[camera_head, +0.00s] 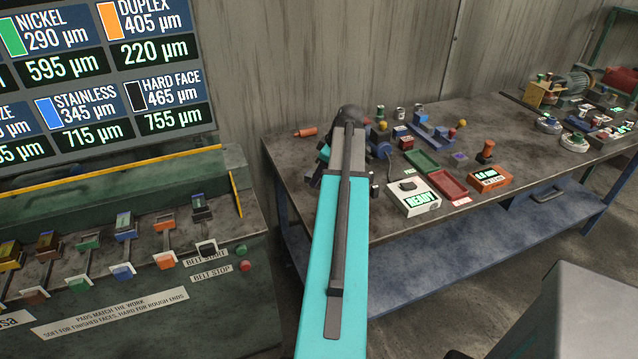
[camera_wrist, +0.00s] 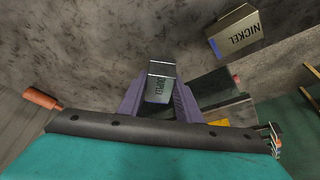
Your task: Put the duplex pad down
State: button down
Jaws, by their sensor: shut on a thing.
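In the wrist view my gripper (camera_wrist: 160,84) has its two purple fingers shut on the duplex pad (camera_wrist: 163,90), a small grey block with a bright top end and lettering that reads as DUPLEX. A mottled dark grey surface lies behind the pad; I cannot tell whether they touch. In the head view my turquoise arm reaches to the left end of the dark workbench (camera_head: 345,215) and mostly hides my gripper (camera_head: 323,158). The pad cannot be made out there.
A block marked NICKEL (camera_wrist: 234,32) shows at the wrist view's upper right. An orange-handled tool (camera_head: 305,132) lies near the bench's back left. A READY box (camera_head: 414,196), red tray (camera_head: 447,187) and green tray (camera_head: 422,161) stand right of my arm. The pad machine (camera_head: 120,255) is left.

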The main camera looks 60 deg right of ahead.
aim_at(319, 183)
jog(key=shift+f+p, duration=0.45)
jog(key=shift+f, duration=1.15)
jog(key=shift+f, duration=0.15)
jog(key=c, duration=1.3)
grip_release()
jog(key=shift+r, duration=0.2)
jog(key=b+v, duration=0.3)
jog(key=v, duration=0.9)
jog(key=shift+s+f, duration=0.1)
jog(key=shift+s, duration=0.1)
